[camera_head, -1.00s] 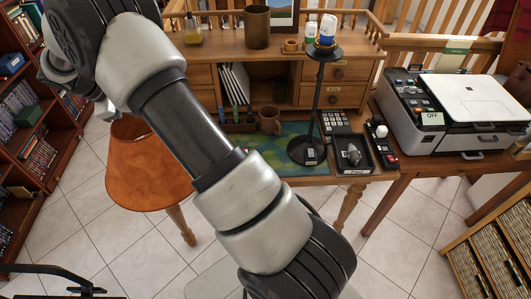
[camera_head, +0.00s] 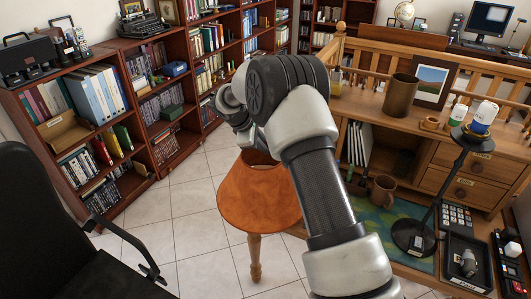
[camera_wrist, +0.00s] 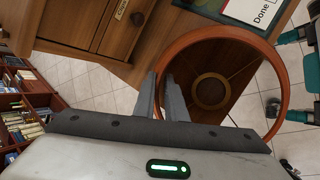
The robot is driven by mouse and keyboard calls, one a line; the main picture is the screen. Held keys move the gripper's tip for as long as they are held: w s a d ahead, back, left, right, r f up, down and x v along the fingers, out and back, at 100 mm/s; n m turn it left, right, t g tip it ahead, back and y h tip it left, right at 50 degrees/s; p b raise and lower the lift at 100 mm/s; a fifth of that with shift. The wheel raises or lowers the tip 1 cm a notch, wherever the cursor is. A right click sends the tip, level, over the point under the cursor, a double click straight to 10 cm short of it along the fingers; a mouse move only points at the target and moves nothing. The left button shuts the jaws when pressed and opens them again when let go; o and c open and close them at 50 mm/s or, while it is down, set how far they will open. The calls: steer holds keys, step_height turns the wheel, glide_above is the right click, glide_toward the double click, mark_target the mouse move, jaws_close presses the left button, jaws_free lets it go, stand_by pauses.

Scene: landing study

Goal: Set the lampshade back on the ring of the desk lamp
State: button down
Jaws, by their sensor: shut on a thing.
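My gripper (camera_wrist: 167,98) is shut on the rim of the lampshade, its fingers at the left side of that rim in the wrist view. The lampshade (camera_wrist: 281,85) shows there as a wide orange-brown ring with a smaller ring deep inside. The desk lamp (camera_head: 440,192) stands upright on the desk at the right, with a black round base, thin stem and dark top. A white and blue piece shows at its top.
A brown cylinder (camera_head: 400,97), a picture frame (camera_head: 434,82) and a mug (camera_head: 383,190) are on the desk. A black tray (camera_head: 467,262) lies beside the lamp base. A black chair (camera_head: 50,230) is at left; tiled floor between is free.

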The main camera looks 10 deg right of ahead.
steer(key=shift+f, duration=1.25)
steer(key=shift+f, duration=0.25)
steer(key=c, duration=1.8)
jaws_free()
steer(key=shift+r, duration=0.1)
